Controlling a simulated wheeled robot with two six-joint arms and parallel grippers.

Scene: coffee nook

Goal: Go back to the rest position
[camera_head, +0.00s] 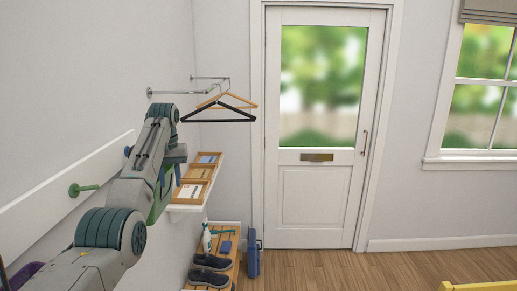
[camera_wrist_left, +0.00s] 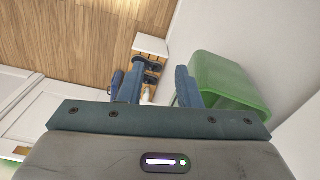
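My left arm comes in from the left in the head view and bends down at the wrist beside the wall. My left gripper (camera_wrist_left: 158,82) shows in the left wrist view with its two blue fingers apart and nothing held between them. It points down over the shoe bench. In the head view the arm's links partly hide this gripper. A green bin (camera_wrist_left: 232,86) is just right of the fingers in the wrist view; I cannot tell whether they touch. In the head view the bin (camera_head: 158,204) is mostly hidden behind my arm. My right gripper is not in view.
A black hanger (camera_head: 218,120) and an orange one hang from a wall rail. A shelf (camera_head: 186,208) carries several wooden trays. Below, a slatted bench (camera_head: 222,270) holds dark shoes (camera_head: 210,270) and a spray bottle (camera_head: 207,238). A blue case (camera_head: 253,258) stands by the door (camera_head: 318,195).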

